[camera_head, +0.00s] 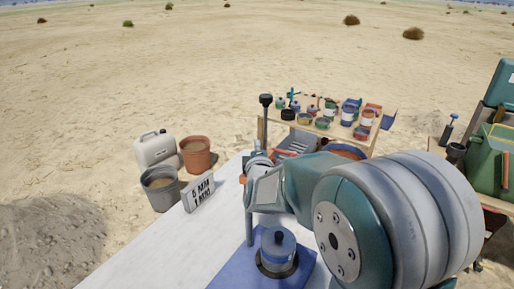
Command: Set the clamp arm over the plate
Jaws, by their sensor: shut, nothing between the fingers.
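A blue plate (231,276) lies on the white tabletop at the bottom. A small blue lidded pot (278,241) with a dark base ring stands on it. Behind my arm, an upright rod with a black knob (265,100) rises near the table's far edge. A thin grey post (249,229) stands left of the pot; I cannot tell whether the two are one piece. I cannot make out the clamp arm for certain. My teal and grey arm crosses from the lower right towards the knobbed rod, hiding much there. My gripper's fingers do not show.
A small sign (198,193) stands on the white table's (150,254) left edge. A white jerrycan (155,150), a grey bucket (160,188) and a terracotta bucket (197,155) sit on the sand. A wooden stand (262,131) holds several pots behind. Green cases crowd the right.

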